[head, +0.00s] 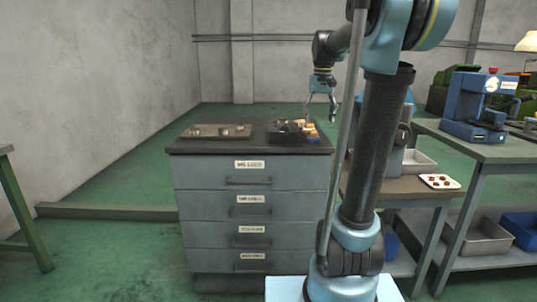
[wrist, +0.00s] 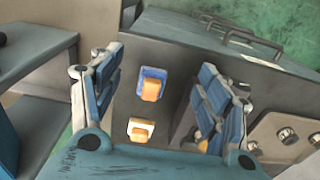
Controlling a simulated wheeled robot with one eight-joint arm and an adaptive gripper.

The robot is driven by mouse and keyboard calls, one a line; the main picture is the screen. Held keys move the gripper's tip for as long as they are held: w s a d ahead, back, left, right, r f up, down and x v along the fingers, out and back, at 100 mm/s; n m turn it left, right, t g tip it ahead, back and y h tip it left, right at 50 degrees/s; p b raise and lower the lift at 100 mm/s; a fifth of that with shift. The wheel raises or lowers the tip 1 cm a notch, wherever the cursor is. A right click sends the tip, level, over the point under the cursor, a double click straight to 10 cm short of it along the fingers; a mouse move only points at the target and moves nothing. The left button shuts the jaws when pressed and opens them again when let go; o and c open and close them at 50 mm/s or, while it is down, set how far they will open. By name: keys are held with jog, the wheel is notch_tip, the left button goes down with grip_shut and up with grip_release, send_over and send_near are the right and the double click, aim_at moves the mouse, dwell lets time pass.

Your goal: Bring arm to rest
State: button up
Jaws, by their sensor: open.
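My gripper (head: 321,100) is open and empty, held above the right part of a grey drawer cabinet (head: 250,205). In the wrist view its two blue fingers (wrist: 155,105) are spread wide. Between them, below, the dark cabinet top shows a blue tray with an orange piece (wrist: 151,88) and a white-and-orange piece (wrist: 141,130). Nothing is between the fingertips. My arm rises in front of the cabinet's right side and bends over at the top of the head view.
A tray (head: 216,131) with small parts lies on the cabinet top at left. At right a workbench (head: 480,150) carries a blue machine (head: 473,105); a white tray (head: 440,182) lies on a lower table. Blue and grey bins stand below. Green floor is free at left.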

jog(key=s+f+t, duration=0.1)
jog(key=s+f, duration=2.5)
jog(key=s, duration=0.3)
jog(key=shift+f+t, duration=0.4)
jog(key=shift+a, duration=0.1)
jog(key=shift+w+f, duration=0.2)
jog(key=shift+w, duration=0.2)
